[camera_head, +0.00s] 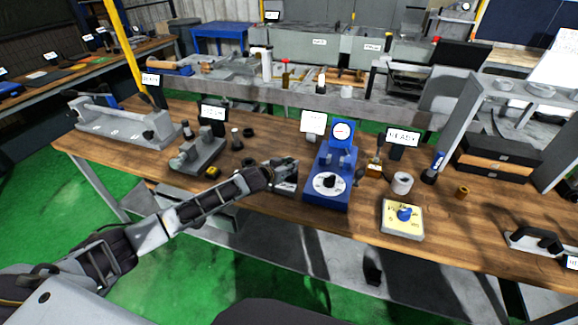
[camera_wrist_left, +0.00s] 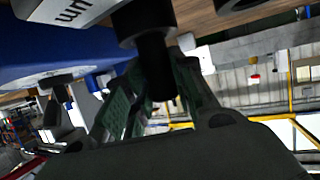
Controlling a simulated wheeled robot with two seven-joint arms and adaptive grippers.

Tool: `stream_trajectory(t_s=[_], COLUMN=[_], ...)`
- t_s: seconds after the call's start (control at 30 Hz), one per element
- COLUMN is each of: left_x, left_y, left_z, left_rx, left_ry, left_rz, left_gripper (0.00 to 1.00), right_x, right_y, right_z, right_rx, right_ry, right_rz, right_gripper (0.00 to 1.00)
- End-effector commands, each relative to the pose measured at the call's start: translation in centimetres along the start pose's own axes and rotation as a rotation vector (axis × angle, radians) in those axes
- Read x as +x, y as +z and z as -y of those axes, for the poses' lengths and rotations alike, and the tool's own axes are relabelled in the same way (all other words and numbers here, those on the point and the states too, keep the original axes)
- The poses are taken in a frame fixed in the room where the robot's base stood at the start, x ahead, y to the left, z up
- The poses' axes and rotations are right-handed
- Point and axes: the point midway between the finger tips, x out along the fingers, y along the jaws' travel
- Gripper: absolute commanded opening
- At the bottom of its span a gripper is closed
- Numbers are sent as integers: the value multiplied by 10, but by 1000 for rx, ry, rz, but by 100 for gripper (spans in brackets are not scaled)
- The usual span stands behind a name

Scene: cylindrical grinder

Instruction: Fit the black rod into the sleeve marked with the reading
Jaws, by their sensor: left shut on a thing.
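My left gripper (camera_head: 291,176) is over the front middle of the bench, just left of the blue gauge stand (camera_head: 328,180). In the left wrist view its fingers are shut on a black rod (camera_wrist_left: 157,68) that has a wider dark collar at one end. In the head view the rod is too small and dark to make out. The stand carries a round white dial (camera_head: 341,131); its reading is too small to read. A white ring-shaped sleeve (camera_head: 402,183) and a small brown sleeve (camera_head: 462,191) stand to the right. No reading shows on either. My right gripper is not in view.
A yellow-topped box with a blue knob (camera_head: 404,215) sits at the front right. A grey fixture (camera_head: 197,153) and small dark parts lie to the left. A blue-and-black upright tool (camera_head: 434,168) stands near the black drawers (camera_head: 497,159). Bare wood shows along the front edge.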

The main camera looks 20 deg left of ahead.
Motion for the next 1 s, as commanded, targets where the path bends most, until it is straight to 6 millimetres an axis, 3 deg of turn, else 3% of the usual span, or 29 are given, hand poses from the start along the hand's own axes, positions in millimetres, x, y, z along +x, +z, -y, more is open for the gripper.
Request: stream_trajectory(t_s=[0.3, 0.33, 0.5, 1.0], left_x=[1, 1, 1, -3], left_y=[0, 2, 2, 0], left_z=[0, 0, 0, 0], left_rx=[0, 0, 0, 0], left_ry=[0, -1, 0, 0], left_rz=[-4, 0, 0, 0], left_gripper=[0, 28, 47, 47], right_x=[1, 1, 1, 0], right_y=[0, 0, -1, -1], right_z=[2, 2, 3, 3], right_rx=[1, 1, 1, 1], right_ry=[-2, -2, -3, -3], right_rz=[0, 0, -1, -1], right_gripper=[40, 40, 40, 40])
